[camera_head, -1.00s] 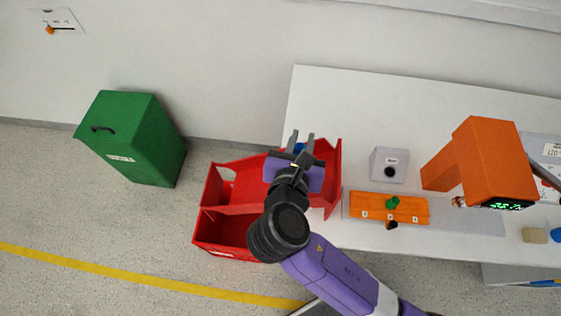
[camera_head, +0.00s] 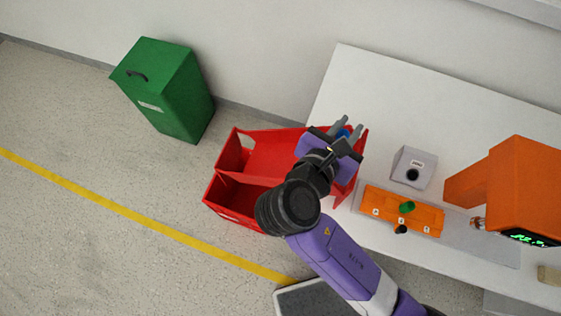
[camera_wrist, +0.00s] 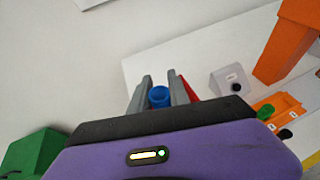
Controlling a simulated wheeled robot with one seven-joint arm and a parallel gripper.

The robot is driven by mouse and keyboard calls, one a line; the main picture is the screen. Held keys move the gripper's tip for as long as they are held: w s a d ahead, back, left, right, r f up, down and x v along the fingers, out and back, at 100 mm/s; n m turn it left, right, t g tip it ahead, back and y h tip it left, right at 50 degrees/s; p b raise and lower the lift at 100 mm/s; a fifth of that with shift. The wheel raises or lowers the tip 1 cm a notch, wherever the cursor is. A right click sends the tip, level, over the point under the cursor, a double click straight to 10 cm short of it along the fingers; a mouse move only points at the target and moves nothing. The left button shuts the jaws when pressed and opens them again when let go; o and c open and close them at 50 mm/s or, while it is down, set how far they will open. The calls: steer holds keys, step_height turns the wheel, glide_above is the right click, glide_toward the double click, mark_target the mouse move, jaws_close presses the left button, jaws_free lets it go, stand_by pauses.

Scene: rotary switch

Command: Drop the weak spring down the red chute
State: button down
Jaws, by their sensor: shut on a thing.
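My gripper (camera_head: 345,130) is shut on a blue spring (camera_wrist: 159,96), which shows as a blue round thing between the two grey fingers in the wrist view. In the head view only a bit of blue (camera_head: 342,134) shows between the fingers. The red chute (camera_head: 270,160) slopes down from the white table's left edge into a red bin (camera_head: 228,203). My gripper is above the chute's upper end at the table, and my wrist hides part of the chute. The frames do not show the spring touching the chute.
On the white table (camera_head: 350,75) are a grey box with a black knob (camera_head: 414,167), an orange tray (camera_head: 402,211) holding a green and a black piece, and a large orange machine (camera_head: 515,185). A green bin (camera_head: 165,90) stands left. The floor between is clear.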

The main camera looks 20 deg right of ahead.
steer(key=shift+f+b, duration=0.75)
steer(key=shift+f, duration=0.05)
steer(key=c, duration=1.2)
jaws_free()
steer(key=shift+o, duration=0.2)
steer(key=shift+a+r, duration=0.1)
steer(key=v, duration=0.7)
steer(key=shift+s+a+r, duration=0.15)
steer(key=shift+s+a, duration=0.05)
